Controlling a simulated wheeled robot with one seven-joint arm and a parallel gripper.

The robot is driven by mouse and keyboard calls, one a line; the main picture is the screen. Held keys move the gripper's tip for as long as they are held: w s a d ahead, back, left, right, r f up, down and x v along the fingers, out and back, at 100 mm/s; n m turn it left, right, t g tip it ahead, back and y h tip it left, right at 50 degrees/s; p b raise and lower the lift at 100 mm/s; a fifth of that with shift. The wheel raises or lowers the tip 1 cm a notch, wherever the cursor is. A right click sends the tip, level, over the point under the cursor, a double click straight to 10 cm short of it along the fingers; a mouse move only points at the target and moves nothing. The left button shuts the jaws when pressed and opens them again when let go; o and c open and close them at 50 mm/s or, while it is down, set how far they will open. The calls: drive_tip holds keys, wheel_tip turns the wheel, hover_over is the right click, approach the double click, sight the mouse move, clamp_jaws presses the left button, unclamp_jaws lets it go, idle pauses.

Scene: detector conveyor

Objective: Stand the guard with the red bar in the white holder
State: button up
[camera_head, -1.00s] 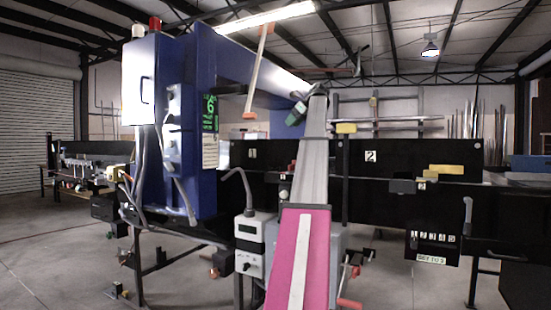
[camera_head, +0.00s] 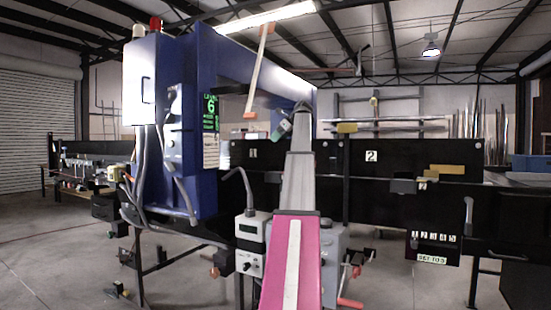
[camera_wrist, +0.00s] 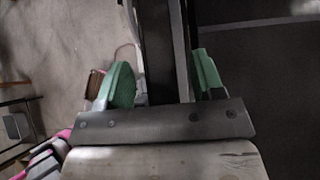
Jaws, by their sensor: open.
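My gripper (camera_head: 283,127) is raised near the end of the blue overhead beam, seen in the head view with its green fingertips. In the wrist view, its green pads (camera_wrist: 162,80) stand wide apart with a dark rail edge visible below and between them, and nothing is held. A pale slanting strip with an orange-red bar at its lower end (camera_head: 250,115) shows left of my gripper in the head view; I cannot tell whether it is the guard. I cannot make out the white holder; my arm hides part of the conveyor's middle.
A blue detector frame (camera_head: 190,130) stands at left. Black conveyor panels (camera_head: 400,155) run behind my arm. Yellow blocks (camera_head: 347,128) sit on the panels' top edge and ledge. A grey-white control box (camera_head: 252,240) with a bent tube stands left of my arm.

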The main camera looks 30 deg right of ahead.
clamp_jaws()
drive_tip(key=shift+r, duration=0.1)
wheel_tip(320, 180, up, 26)
drive_tip(key=shift+f, duration=0.25)
idle(1.9)
